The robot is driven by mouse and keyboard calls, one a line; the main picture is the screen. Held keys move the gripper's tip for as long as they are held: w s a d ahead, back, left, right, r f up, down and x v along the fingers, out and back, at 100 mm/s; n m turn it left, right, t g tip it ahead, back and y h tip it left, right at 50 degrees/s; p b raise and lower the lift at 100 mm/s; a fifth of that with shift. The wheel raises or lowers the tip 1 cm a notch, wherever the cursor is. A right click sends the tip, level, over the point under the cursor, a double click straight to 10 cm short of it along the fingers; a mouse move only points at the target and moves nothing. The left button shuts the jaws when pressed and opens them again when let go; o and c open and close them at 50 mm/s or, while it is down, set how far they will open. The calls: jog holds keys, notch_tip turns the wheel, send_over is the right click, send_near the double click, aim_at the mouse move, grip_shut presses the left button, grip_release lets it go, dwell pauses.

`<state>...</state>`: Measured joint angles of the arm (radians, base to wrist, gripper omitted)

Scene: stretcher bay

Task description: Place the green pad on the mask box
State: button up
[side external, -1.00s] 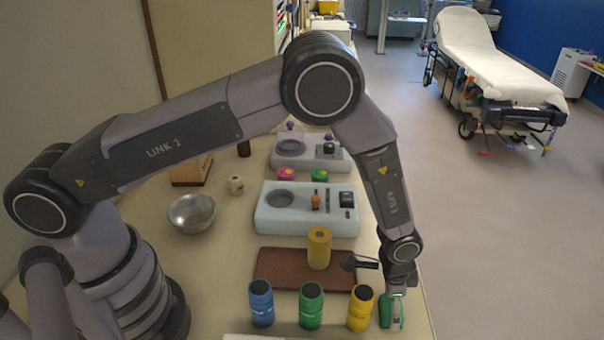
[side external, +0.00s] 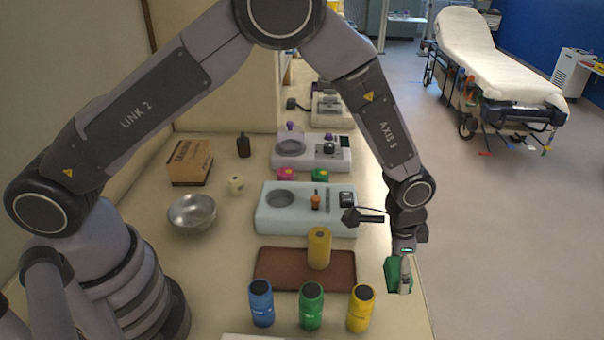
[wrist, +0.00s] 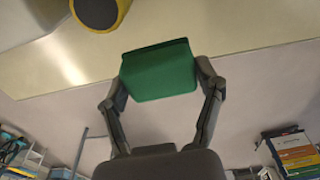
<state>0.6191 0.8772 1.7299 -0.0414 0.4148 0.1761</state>
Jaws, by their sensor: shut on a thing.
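My gripper (side external: 401,274) is shut on the green pad (side external: 392,272) and holds it in the air near the table's right edge, to the right of the brown mat. In the wrist view my gripper (wrist: 162,78) has one finger on each side of the pad (wrist: 158,72). A brown cardboard box with dark lettering (side external: 188,163), which looks like the mask box, stands at the back left of the table, well away from my gripper. Its top looks clear; the lettering is too small to read surely.
Blue (side external: 261,304), green (side external: 311,307) and yellow (side external: 361,309) jars stand at the front. A yellow cylinder (side external: 319,248) stands on the brown mat (side external: 277,270). A metal bowl (side external: 192,213), a white roll (side external: 237,185) and a dark bottle (side external: 244,145) are near the box.

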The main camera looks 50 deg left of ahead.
jog(key=w+a+r+n, duration=0.1)
jog(key=a+r+n, duration=0.15)
jog(key=a, duration=0.85)
jog(key=w+a+r+n+y, duration=0.1)
jog(key=a+r+n, duration=0.15)
jog(key=a, duration=0.95)
jog(key=w+a+r+n, duration=0.2)
jog(key=a+n, duration=0.2)
jog(key=a, duration=0.7)
jog(key=s+a+r+n+y, duration=0.15)
jog(key=s+a+n, duration=0.25)
jog(key=s+a, duration=0.7)
jog(key=s+a+r+n+h, duration=0.1)
jog(key=s+a+r+n, duration=0.3)
jog(key=s+a, duration=0.7)
send_over(189, 150)
jog(key=s+d, duration=0.1)
jog(key=shift+n+y, duration=0.25)
jog(key=shift+n, duration=0.05)
notch_tip(189, 150, down, 9)
jog(key=shift+d+f, duration=0.1)
jog(key=shift+w+a+f, duration=0.35)
jog(key=shift+a+f, duration=0.15)
jog(key=shift+f, duration=1.7)
jog(key=shift+f, duration=0.15)
